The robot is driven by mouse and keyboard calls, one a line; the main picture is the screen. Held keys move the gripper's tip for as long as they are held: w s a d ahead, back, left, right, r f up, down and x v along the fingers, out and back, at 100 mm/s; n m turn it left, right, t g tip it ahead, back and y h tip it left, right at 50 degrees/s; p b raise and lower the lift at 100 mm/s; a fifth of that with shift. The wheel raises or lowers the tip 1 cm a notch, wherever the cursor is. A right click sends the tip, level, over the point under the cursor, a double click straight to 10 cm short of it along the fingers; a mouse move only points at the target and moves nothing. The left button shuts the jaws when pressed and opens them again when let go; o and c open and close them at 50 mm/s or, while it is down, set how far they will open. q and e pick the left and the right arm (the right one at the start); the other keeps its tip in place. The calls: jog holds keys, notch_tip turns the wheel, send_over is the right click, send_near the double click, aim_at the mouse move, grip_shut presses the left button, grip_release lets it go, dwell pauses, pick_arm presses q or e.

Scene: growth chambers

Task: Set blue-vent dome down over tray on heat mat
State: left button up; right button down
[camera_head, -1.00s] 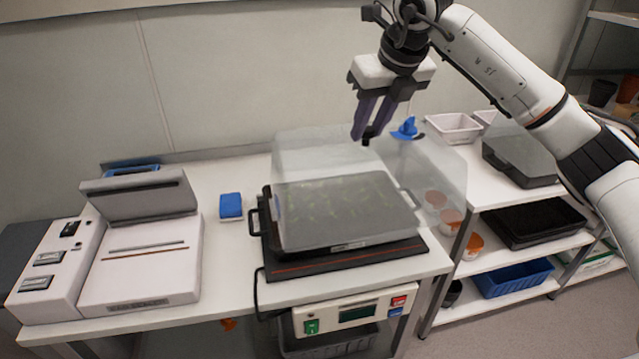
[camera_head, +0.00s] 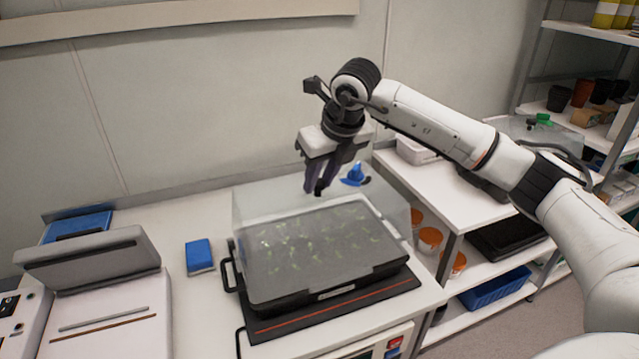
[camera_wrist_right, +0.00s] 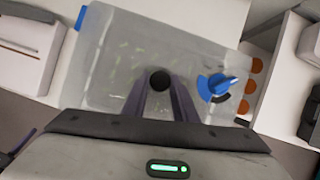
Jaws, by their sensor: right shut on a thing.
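The clear dome with the blue vent (camera_head: 354,174) hangs from my right gripper (camera_head: 318,190), which is shut on the dark knob on its top. The dome (camera_head: 246,208) is around and over the black tray (camera_head: 345,292) of green seedlings; I cannot tell whether its rim touches the tray. The tray sits on the black heat mat (camera_head: 262,329) with a red stripe. In the right wrist view the fingers close on the round knob (camera_wrist_right: 160,81), with the blue vent (camera_wrist_right: 217,86) to its right.
A blue sponge-like block (camera_head: 199,256) lies left of the tray. A white sealer-like machine (camera_head: 108,310) stands further left. A white shelf unit (camera_head: 440,190) with orange-lidded jars (camera_head: 430,238) stands close on the right. A controller (camera_head: 385,345) hangs at the bench front.

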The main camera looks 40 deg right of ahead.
jog(key=shift+f, duration=0.7)
jog(key=shift+w+f+b, duration=0.1)
jog(key=shift+f+b, duration=0.25)
jog(key=shift+f, duration=0.1)
jog(key=c, duration=1.4)
grip_release()
jog(key=shift+c, duration=0.2)
pick_arm(q)
jog(key=shift+w, duration=0.35)
jog(key=shift+f, duration=0.1)
pick_arm(e)
jog(key=shift+r, duration=0.25)
pick_arm(q)
jog(key=shift+s+f, duration=0.15)
pick_arm(e)
jog(key=v, duration=1.2)
jog(key=shift+r, duration=0.2)
